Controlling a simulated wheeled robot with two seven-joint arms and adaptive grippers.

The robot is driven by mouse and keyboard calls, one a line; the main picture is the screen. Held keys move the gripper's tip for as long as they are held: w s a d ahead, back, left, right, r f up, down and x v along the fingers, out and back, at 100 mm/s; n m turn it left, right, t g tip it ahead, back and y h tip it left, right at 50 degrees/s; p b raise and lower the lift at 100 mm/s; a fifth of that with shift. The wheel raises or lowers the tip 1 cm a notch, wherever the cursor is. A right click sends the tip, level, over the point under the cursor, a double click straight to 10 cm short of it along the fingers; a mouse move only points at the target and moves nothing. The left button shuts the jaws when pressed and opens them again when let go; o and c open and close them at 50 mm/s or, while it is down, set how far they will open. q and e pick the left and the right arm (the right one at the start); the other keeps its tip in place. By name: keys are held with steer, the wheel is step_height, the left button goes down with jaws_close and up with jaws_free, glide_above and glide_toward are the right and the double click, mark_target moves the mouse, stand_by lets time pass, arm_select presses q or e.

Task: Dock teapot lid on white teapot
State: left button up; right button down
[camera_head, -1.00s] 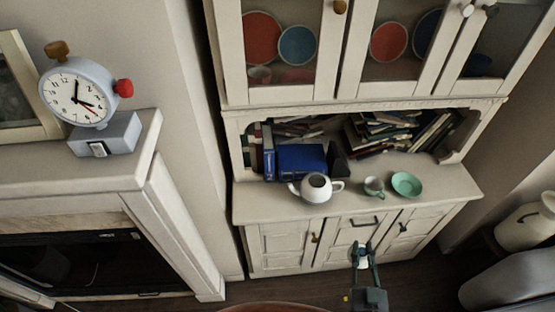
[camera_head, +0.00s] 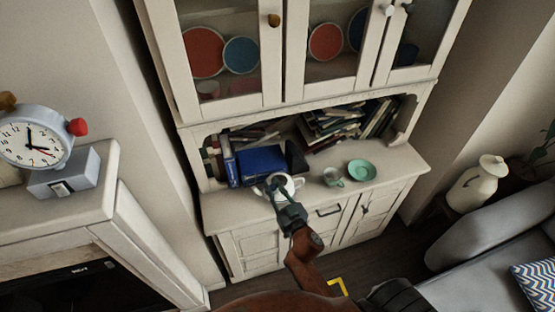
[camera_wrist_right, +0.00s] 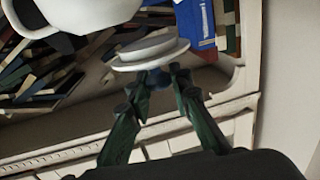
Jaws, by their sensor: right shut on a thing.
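The white teapot (camera_head: 298,184) stands upright on the cabinet's counter, partly covered by my right gripper (camera_head: 277,184) in the head view. In the wrist view, part of the teapot (camera_wrist_right: 95,12) shows at the top left, with its handle and a dark opening. My right gripper (camera_wrist_right: 160,80) is shut on the white round teapot lid (camera_wrist_right: 150,52). The lid is beside the teapot in the wrist view, with a gap between them. In the head view the lid is mostly hidden and I cannot tell its height over the teapot. My left gripper is not in view.
A green cup (camera_head: 333,177) and a green bowl (camera_head: 362,171) stand right of the teapot. A blue book (camera_head: 262,162) and leaning books (camera_head: 335,122) are behind it. Glass-door cabinets hang above. A clock (camera_head: 35,145) stands on the mantel at left.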

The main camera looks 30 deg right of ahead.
steer(key=w+d+r+m+h+p, duration=0.1)
steer(key=w+d+r, duration=0.3)
steer(key=w+d, duration=0.15)
arm_select(q)
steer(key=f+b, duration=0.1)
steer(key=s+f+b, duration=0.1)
steer(key=b, duration=0.1)
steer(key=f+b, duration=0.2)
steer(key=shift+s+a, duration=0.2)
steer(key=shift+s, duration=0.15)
arm_select(e)
step_height(320, 180, down, 6)
steer(key=shift+w+d, duration=0.15)
steer(key=shift+d, duration=0.2)
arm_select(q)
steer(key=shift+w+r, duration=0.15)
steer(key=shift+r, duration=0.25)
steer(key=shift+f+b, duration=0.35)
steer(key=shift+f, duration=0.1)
arm_select(e)
steer(key=shift+f, duration=0.7)
steer(key=c, duration=2)
jaws_free()
steer(key=shift+c, duration=0.2)
steer(key=shift+s, duration=0.2)
